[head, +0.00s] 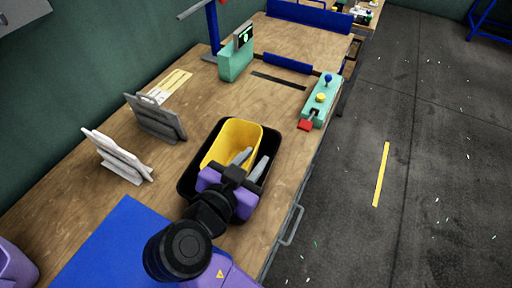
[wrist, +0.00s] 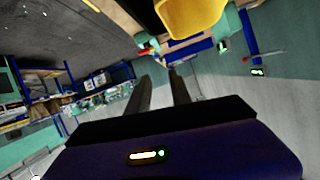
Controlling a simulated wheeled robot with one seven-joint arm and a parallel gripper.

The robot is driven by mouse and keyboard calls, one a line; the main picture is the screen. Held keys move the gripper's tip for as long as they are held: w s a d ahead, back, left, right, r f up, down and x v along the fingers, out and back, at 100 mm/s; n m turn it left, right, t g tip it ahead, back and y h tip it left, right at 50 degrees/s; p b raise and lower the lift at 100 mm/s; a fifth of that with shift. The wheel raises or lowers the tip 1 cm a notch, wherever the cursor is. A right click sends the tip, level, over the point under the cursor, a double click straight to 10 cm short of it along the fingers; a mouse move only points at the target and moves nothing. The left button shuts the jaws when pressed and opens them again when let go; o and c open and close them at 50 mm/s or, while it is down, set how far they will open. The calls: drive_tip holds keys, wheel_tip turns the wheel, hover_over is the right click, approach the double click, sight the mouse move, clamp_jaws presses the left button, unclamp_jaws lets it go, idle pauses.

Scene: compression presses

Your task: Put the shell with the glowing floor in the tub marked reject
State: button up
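A yellow open-topped piece (head: 236,136) sits within a black tray (head: 187,182) on the bench. It also shows at the top of the wrist view (wrist: 190,14). My gripper (head: 258,153) is in front of its right part in the head view, with two grey fingers spread apart and pointing along the bench. Nothing shows between the fingers (wrist: 157,80) in the wrist view. I cannot make out a glowing floor in any shell, as the gripper hides part of the yellow piece. No tub marked reject can be read.
A grey rack (head: 157,118) and a white rack (head: 118,158) stand at left. A blue mat (head: 118,238) lies in front. A teal display unit (head: 236,62) and a teal control box (head: 320,100) with a lever stand farther back.

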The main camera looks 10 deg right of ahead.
drive_tip(key=shift+n+y, duration=0.3)
drive_tip(key=s+a, duration=0.1)
drive_tip(key=s, duration=0.1)
drive_tip(key=s+a+r+p, duration=0.1)
drive_tip(key=s+a, duration=0.1)
drive_tip(key=shift+s+a+r, duration=0.1)
drive_tip(key=shift+s+a, duration=0.15)
drive_tip(key=shift+a, duration=0.05)
drive_tip(key=shift+s, duration=0.1)
drive_tip(key=shift+d, duration=0.1)
